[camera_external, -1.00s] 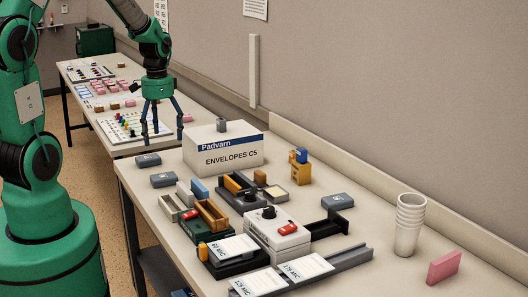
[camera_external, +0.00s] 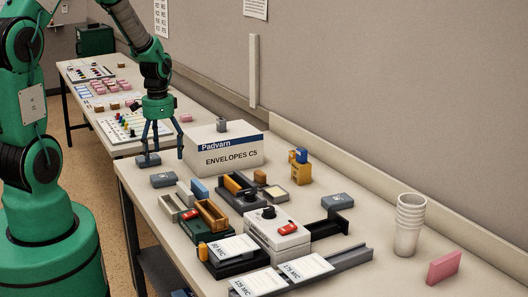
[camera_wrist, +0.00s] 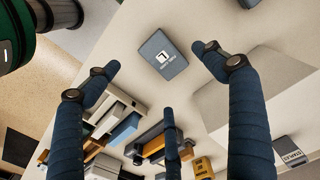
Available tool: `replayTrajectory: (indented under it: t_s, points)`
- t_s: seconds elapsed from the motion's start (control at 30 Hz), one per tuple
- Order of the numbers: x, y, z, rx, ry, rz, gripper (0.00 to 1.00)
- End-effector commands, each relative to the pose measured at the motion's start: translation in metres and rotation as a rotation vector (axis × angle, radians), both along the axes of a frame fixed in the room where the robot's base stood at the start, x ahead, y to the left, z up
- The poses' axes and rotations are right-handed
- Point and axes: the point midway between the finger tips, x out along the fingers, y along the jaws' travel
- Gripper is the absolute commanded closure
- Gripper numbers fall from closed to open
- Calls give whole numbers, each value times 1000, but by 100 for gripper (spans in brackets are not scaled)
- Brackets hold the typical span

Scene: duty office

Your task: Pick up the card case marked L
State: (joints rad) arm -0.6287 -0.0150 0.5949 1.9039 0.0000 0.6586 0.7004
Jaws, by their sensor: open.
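The card case marked L (camera_wrist: 163,55) is a flat grey-blue case with a white label square. It lies flat on the table, between and beyond my spread fingers in the wrist view. In the outside view it appears to be the nearer of two grey-blue cases (camera_external: 163,180) at the table's left end. My gripper (camera_external: 164,158) points down above that end, open and empty, apart from the case. A similar case (camera_external: 148,160) lies farther back, partly behind a finger; its marking cannot be read.
The white envelope box (camera_external: 222,155) stands close to the right of my gripper, with a small grey object (camera_external: 221,126) on top. Organiser trays (camera_external: 210,214) crowd the table in front. Another grey-blue case (camera_external: 337,201) lies to the right, near stacked cups (camera_external: 408,225).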

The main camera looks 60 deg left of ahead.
Motion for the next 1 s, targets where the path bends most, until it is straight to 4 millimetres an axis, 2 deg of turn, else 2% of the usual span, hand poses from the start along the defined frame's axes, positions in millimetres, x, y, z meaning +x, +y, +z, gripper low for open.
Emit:
replayTrajectory:
  t_s: [0.03, 0.2, 0.77, 1.0]
  points:
    - [0, 0, -9, -1, 1, 0, 17]
    - [0, 0, -24, 0, 0, 0, 17]
    - [1, -1, -34, 0, 0, 0, 17]
    - [3, -5, -60, -1, 1, 0, 17]
